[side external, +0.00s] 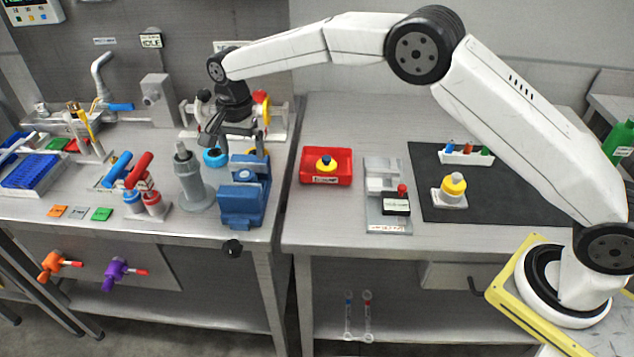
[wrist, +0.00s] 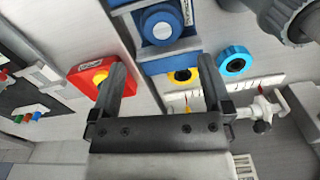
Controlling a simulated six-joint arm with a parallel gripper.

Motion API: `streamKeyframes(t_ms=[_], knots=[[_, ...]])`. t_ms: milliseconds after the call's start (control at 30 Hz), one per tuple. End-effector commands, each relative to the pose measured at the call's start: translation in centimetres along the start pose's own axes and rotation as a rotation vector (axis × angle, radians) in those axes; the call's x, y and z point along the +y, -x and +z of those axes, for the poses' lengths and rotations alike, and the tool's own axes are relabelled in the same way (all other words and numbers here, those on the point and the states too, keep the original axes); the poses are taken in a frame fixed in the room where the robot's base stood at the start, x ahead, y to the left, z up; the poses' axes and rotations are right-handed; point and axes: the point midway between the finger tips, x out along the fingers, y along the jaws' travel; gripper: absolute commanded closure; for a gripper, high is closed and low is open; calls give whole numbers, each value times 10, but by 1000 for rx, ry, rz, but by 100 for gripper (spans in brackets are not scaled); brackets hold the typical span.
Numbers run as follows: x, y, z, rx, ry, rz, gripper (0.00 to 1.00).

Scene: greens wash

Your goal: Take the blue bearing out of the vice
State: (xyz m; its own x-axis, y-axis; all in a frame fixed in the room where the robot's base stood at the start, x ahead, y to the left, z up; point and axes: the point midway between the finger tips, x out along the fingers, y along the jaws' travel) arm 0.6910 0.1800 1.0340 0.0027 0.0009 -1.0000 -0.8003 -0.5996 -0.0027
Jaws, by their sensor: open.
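The blue bearing is a light-blue ring with a dark centre. In the wrist view the bearing (wrist: 236,61) is right of the blue vice (wrist: 168,32), apart from it in the picture. In the side view the bearing (side external: 215,158) shows just left of the vice (side external: 242,203), below my gripper (side external: 228,133). I cannot tell what the bearing rests on. In the wrist view the bearing lies to the right of the right finger. My gripper hides some of the area behind the vice.
A yellow ring (wrist: 183,76) is close to the vice. A grey cylindrical stand (side external: 190,180) is left of the bearing. A red tray (side external: 326,178) is right of the vice, across a gap between two tables. A white scaled fixture (wrist: 250,86) lies behind the bearing.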

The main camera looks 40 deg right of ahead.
Motion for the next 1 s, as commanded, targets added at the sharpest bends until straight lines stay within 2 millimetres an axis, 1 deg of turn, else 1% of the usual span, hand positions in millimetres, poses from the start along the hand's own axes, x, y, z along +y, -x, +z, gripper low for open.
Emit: streamKeyframes(t_ms=[100,333,467,667,1000], knots=[[-3,-1,2,-1,-13,2,0],[-4,-2,2,-1,-16,3,0],[-3,-8,2,-1,-15,4,0],[-3,-24,2,-2,-14,5,0],[-3,-63,2,-2,-14,4,0]])
